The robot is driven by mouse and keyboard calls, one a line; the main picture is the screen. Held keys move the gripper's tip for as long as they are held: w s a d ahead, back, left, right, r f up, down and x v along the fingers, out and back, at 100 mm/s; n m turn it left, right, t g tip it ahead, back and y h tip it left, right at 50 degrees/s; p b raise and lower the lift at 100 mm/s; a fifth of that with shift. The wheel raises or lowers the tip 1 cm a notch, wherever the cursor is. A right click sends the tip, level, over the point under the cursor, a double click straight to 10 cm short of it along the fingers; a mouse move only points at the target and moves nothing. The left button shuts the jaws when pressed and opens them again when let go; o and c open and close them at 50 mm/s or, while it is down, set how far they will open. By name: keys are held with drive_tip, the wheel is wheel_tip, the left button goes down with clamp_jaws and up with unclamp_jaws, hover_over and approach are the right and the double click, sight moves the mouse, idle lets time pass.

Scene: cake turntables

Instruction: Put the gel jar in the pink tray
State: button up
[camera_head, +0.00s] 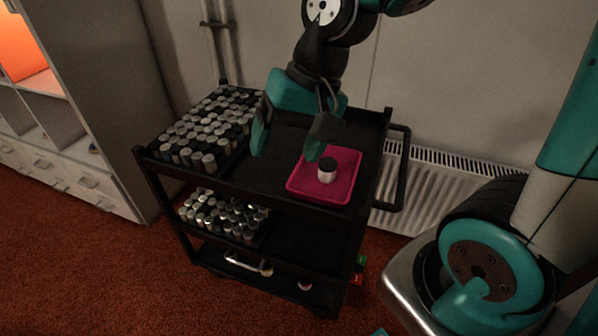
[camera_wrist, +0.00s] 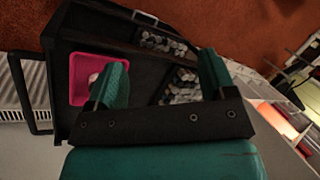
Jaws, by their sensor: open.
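The gel jar (camera_head: 327,170) is a small white jar with a dark lid. It stands upright in the pink tray (camera_head: 303,190) on the cart's top shelf. My gripper (camera_head: 288,148) is open and empty above the top shelf, to the left of the jar and apart from it. In the wrist view the two teal fingers of my gripper (camera_wrist: 162,78) are spread wide. The pink tray (camera_wrist: 78,72) lies left of the fingers there, and the jar (camera_wrist: 93,77) is partly hidden by the left finger.
The black cart (camera_head: 270,180) holds several jars (camera_head: 205,135) at the left of its top shelf and more (camera_head: 225,215) on the middle shelf. A handle (camera_head: 397,170) sticks out on its right. A radiator (camera_head: 440,180) and wall stand behind. A cabinet (camera_head: 90,100) is at the left.

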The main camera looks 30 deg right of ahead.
drive_tip(key=s+a+r+n, duration=0.2)
drive_tip(key=s+a+n, duration=0.2)
drive_tip(key=s+n, duration=0.5)
drive_tip(key=shift+r+n+g, duration=0.25)
drive_tip(key=shift+n+g, duration=0.15)
